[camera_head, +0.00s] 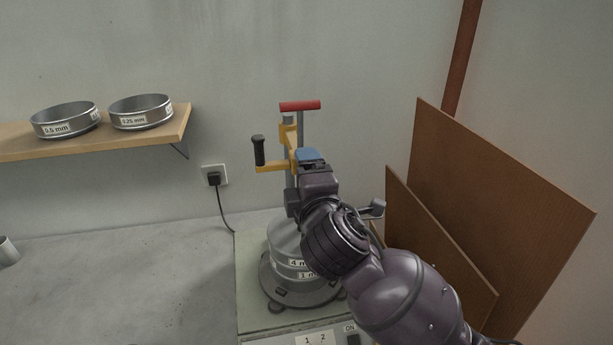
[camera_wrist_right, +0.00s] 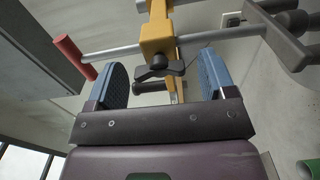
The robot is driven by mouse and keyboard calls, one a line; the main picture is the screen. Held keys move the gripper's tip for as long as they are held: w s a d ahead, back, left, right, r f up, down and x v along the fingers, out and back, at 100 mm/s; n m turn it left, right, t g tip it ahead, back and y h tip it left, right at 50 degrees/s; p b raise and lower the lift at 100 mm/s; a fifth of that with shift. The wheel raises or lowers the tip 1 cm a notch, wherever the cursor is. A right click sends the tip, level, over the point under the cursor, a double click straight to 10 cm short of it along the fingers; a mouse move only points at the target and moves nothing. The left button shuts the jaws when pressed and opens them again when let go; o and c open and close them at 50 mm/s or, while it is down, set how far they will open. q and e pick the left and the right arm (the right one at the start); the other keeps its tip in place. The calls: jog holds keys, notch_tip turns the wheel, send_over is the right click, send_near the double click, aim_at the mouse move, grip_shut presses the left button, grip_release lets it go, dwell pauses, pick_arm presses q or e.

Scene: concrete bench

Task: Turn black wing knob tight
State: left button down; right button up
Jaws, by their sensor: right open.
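The black wing knob (camera_wrist_right: 157,67) sits on the underside or front of a yellow clamp block (camera_wrist_right: 158,38) in the right wrist view. My right gripper (camera_wrist_right: 163,75) is open, with one blue pad on each side of the knob and gaps between pads and knob. The knob's wings lie roughly across, toward the two pads. In the head view my right gripper (camera_head: 309,156) is up against the yellow clamp (camera_head: 291,140) and hides the knob. Whether any pad touches the clamp I cannot tell. My left gripper is not in view.
A red handle (camera_head: 300,105) and a black crank handle (camera_head: 258,151) stick out near the clamp. A sieve stack (camera_head: 283,240) stands below on the shaker. Brown boards (camera_head: 490,190) lean at right. A shelf (camera_head: 150,137) holds two sieves at left.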

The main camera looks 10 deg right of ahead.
pick_arm(q)
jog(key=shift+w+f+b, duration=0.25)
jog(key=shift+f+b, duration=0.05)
jog(key=shift+b, duration=0.4)
pick_arm(e)
jog(key=s, duration=1)
jog(key=shift+s, duration=0.35)
